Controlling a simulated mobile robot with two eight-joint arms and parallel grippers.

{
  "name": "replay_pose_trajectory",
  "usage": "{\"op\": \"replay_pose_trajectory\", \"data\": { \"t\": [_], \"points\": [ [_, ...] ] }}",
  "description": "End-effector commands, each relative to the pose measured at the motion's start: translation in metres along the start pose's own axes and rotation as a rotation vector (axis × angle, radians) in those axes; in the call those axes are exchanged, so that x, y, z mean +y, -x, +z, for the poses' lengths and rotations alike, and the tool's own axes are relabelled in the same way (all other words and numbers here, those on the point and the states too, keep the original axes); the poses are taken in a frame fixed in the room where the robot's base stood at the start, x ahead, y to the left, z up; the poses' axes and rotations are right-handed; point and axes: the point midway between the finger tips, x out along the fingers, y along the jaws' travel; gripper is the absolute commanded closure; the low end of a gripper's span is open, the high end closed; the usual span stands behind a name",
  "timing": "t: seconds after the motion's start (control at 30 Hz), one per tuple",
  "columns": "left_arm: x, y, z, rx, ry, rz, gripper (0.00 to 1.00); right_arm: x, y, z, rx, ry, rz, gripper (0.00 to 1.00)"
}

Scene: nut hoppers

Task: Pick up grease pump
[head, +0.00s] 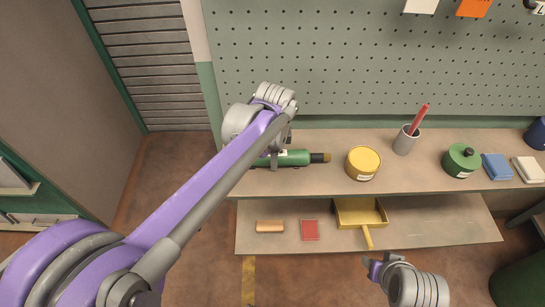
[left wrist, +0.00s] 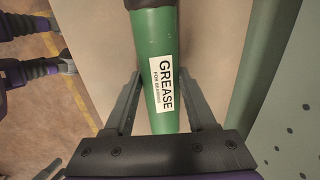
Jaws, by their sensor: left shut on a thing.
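The grease pump is a green tube (head: 296,158) with a dark end and a brownish tip, lying along the left part of the upper shelf in the head view. In the left wrist view its green barrel (left wrist: 154,45) carries a white label reading GREASE. My left gripper (head: 274,160) is at the barrel's left part, shut on it. In the left wrist view the fingers (left wrist: 163,100) stand on either side of the barrel.
On the upper shelf (head: 325,182) stand a yellow tin (head: 363,163), a grey cup (head: 405,141) with a red tool, and a green lidded pot (head: 461,160). A yellow scoop (head: 360,214) lies on the lower shelf. A pegboard (head: 330,60) rises behind.

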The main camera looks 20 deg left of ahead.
Motion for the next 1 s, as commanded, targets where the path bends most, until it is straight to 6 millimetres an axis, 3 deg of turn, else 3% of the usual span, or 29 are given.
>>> {"op": "replay_pose_trajectory", "data": {
  "t": [0.53, 1.0],
  "points": [
    [-0.001, 0.006, 0.000, 0.000, 0.000, 0.000, 1.00, 0.000, 0.001, -0.001, 0.000, 0.000, 0.000, 0.50],
    [-0.014, 0.086, 0.000, 0.000, 0.000, -0.001, 1.00, 0.000, 0.006, -0.005, 0.004, 0.000, 0.000, 0.50]
  ]
}}
